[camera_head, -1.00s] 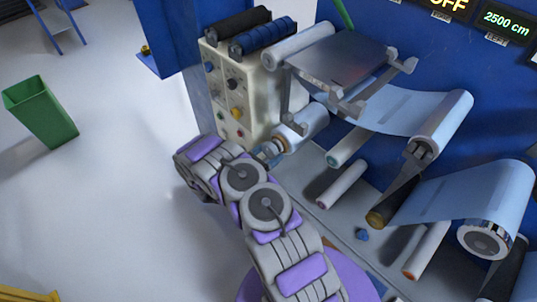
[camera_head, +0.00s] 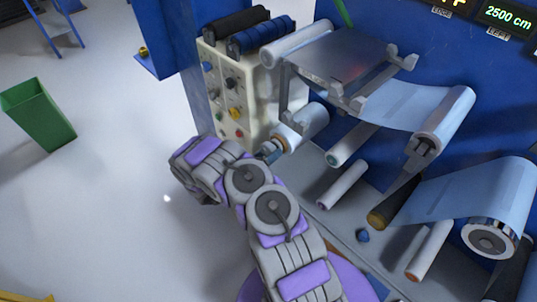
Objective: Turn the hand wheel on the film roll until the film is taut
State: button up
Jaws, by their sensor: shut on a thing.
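The film roll (camera_head: 308,122), a light-blue roll on a roller, sits below the metal plate beside the cream control panel. My gripper (camera_head: 270,152) is at the near left end of this roll, at the place of the hand wheel. It is small and partly hidden by my wrist, and it appears shut on the hand wheel (camera_head: 281,145). The pale-blue film (camera_head: 405,104) spans from under the plate to a roller at the right. Lower right, the film (camera_head: 465,190) runs on to a large roll (camera_head: 490,239).
The control panel (camera_head: 223,98) with knobs stands close left of my gripper. The metal plate (camera_head: 342,55) overhangs the roll. Bare rollers (camera_head: 342,186) stick out to the right of my arm. A green bin (camera_head: 38,112) stands on open floor at the left.

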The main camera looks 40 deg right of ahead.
jog(key=shift+w+r, duration=0.1)
jog(key=shift+w, duration=0.1)
jog(key=o, duration=0.8)
jog(key=s+a+p, duration=0.1)
jog(key=a+p, duration=0.2)
jog(key=a, duration=1.4)
jog(key=shift+s+a, duration=0.2)
jog(key=shift+a, duration=0.05)
